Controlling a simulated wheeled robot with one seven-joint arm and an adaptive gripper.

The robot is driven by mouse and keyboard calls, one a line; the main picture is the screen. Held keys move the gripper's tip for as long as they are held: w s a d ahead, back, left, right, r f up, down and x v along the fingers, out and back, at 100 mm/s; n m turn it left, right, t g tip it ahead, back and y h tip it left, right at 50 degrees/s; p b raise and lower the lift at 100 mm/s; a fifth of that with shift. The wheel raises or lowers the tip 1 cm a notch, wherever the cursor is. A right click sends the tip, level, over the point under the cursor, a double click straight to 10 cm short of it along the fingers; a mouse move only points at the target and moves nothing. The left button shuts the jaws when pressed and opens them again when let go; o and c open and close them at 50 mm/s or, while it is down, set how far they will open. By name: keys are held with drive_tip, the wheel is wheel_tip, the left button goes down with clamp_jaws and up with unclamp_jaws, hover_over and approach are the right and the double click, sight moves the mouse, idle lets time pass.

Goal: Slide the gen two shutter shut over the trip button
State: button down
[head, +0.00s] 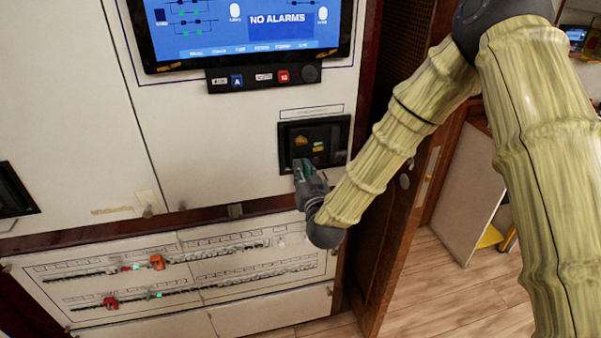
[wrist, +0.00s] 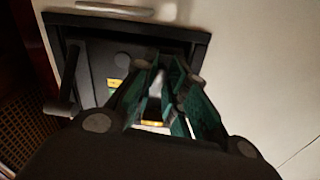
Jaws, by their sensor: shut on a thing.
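A black-framed recess (head: 340,127) is set in the white cabinet front, with small yellow and green labels inside. My gripper (head: 301,168) is at its lower left edge, in front of the frame. In the wrist view the same recess (wrist: 95,72) shows behind my gripper (wrist: 162,84). The green-padded fingers are closed together on a small part at the recess, taken as the gen two shutter; they hide most of it. A dark round shape (wrist: 123,61) shows inside the recess. I cannot tell whether it is the trip button, or how far the shutter covers it.
A screen reading "NO ALARMS" (head: 277,20) and a control strip (head: 262,76) are above the recess. Below are breaker rows (head: 200,265) with red, orange and green parts. A brown wooden door (head: 400,225) stands at the right.

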drive_tip(key=c, duration=1.4)
unclamp_jaws()
drive_tip(key=shift+a+r, duration=0.1)
drive_tip(key=shift+a, duration=0.15)
drive_tip(key=shift+o, duration=0.2)
drive_tip(key=shift+d, duration=0.2)
drive_tip(key=v, duration=1.2)
